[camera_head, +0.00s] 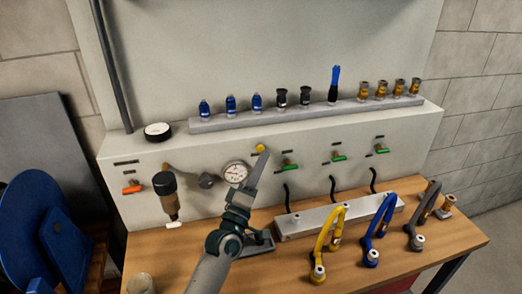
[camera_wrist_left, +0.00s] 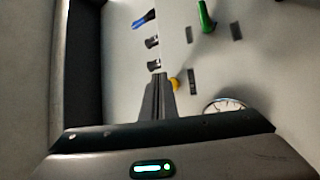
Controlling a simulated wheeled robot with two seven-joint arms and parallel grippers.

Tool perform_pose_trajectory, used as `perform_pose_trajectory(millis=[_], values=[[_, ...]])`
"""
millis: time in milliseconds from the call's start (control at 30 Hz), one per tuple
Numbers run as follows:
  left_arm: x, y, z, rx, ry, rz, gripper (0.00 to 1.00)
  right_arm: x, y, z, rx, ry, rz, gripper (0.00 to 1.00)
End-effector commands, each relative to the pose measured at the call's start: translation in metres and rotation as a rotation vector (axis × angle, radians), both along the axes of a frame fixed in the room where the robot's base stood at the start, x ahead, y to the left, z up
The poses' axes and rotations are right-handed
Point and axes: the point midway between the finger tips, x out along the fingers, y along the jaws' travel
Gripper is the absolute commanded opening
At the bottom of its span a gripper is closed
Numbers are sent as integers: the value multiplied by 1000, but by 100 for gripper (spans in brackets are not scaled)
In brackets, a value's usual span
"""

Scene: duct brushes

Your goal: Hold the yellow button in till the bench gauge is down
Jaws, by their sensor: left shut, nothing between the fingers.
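The yellow button (camera_head: 261,148) sits near the top of the pale front panel. My left gripper (camera_head: 264,156) is shut and empty, with its fingertips at the button's lower right edge in the head view. In the left wrist view the yellow button (camera_wrist_left: 175,84) shows partly beside the tips of the shut fingers (camera_wrist_left: 158,80). I cannot tell whether they touch or press it. The round white bench gauge (camera_head: 235,172) is just left of the fingers; its needle is too small to read surely. The gauge (camera_wrist_left: 226,105) is partly hidden in the wrist view. My right gripper is out of view.
Green valve levers (camera_head: 289,166) are to the right, an orange one (camera_head: 132,188) to the left. A dark-topped cylinder (camera_head: 165,185) stands out left of the gauge. Yellow (camera_head: 322,245) and blue (camera_head: 378,230) hoses arch over the wooden bench (camera_head: 420,258). Fittings line the rail (camera_head: 300,112) above.

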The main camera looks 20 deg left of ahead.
Motion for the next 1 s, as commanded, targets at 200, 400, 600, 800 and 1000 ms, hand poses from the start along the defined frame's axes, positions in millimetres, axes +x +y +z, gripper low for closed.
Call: perform_pose_trajectory(millis=[200,400,600,800,1000], values=[[0,0,0,0,0,0,0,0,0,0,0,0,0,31],[0,0,0,0,0,0,0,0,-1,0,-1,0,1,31],[0,0,0,0,0,0,0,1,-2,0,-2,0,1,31],[2,1,0,0,0,0,0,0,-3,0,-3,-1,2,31],[6,4,0,0,-1,0,0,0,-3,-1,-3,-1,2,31]])
